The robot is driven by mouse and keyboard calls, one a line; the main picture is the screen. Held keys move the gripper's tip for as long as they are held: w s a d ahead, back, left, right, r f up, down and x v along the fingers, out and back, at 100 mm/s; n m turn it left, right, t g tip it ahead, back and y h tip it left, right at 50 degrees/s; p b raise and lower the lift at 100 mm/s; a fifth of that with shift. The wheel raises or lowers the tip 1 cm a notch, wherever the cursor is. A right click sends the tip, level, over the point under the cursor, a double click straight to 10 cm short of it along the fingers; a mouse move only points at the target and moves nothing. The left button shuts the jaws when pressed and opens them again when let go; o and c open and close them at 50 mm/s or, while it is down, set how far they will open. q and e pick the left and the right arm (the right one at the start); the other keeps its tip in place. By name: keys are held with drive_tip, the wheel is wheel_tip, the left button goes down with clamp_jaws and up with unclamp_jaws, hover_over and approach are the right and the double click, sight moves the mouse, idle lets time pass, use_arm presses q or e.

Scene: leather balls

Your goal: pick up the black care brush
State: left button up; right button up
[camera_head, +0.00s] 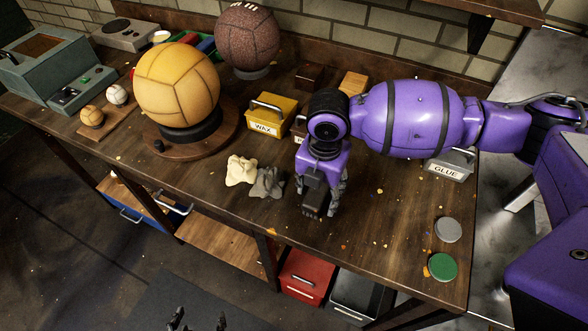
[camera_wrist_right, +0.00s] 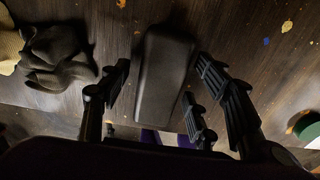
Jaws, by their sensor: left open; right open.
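The black care brush shows in the right wrist view (camera_wrist_right: 165,72) as a dark, rounded block on the table. It also shows in the head view (camera_head: 312,210), partly hidden under my right gripper. My right gripper (camera_head: 322,188) points down over the brush, its fingers spread on both sides; in the right wrist view the fingers (camera_wrist_right: 165,98) stand apart from it with gaps. Whether the bristles face down cannot be seen. My left gripper (camera_head: 200,322) is open and empty at the bottom edge of the head view, below and away from the table.
A grey cloth (camera_head: 268,183) and a cream cloth (camera_head: 241,170) lie left of the brush. A yellow WAX box (camera_head: 272,118), a GLUE box (camera_head: 449,165) and a yellow ball (camera_head: 177,85) on a stand are behind. Grey (camera_head: 448,229) and green (camera_head: 442,267) tins stand right.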

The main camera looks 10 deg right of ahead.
use_arm(q)
drive_tip(key=shift+w+d, duration=0.1)
drive_tip(key=shift+d, duration=0.15)
use_arm(e)
drive_tip(key=shift+f, duration=0.4)
drive_tip(key=c, duration=0.5)
use_arm(q)
drive_tip(key=shift+s+a+f, duration=0.15)
drive_tip(key=shift+s+a, duration=0.05)
drive_tip(key=shift+s, duration=0.2)
drive_tip(key=shift+s+a+f, duration=0.15)
drive_tip(key=shift+s, duration=0.2)
use_arm(e)
drive_tip(key=c, duration=0.8)
drive_tip(key=shift+c, duration=0.2)
